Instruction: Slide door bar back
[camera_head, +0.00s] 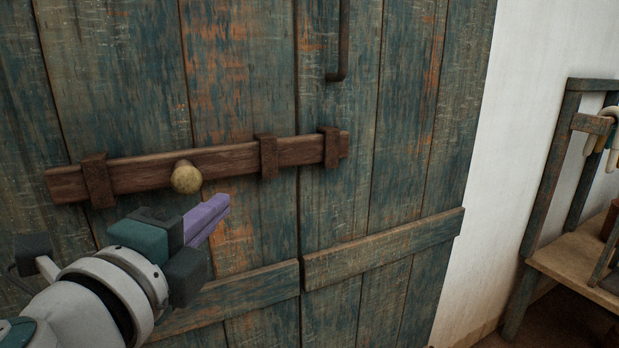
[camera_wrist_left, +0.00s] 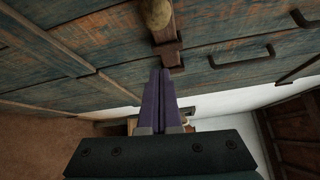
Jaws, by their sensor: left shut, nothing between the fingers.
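The door bar (camera_head: 225,161) is a brown wooden bar lying across the weathered blue-green door (camera_head: 235,70). It passes through rusty brackets, and its right end crosses the gap between the two door leaves into the bracket (camera_head: 330,147) on the right leaf. A round pale knob (camera_head: 186,177) sticks out from the bar. My left gripper (camera_head: 220,207), with purple fingers, is shut and empty, below and right of the knob. In the left wrist view the shut fingers (camera_wrist_left: 160,88) point toward the bar, and the knob (camera_wrist_left: 156,14) is at the top edge. My right gripper is out of view.
A dark metal handle (camera_head: 340,45) hangs on the right leaf above the bar. Plank battens (camera_head: 385,245) cross the lower door. A wooden frame with a bench (camera_head: 575,262) stands at the right by the white wall (camera_head: 515,130).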

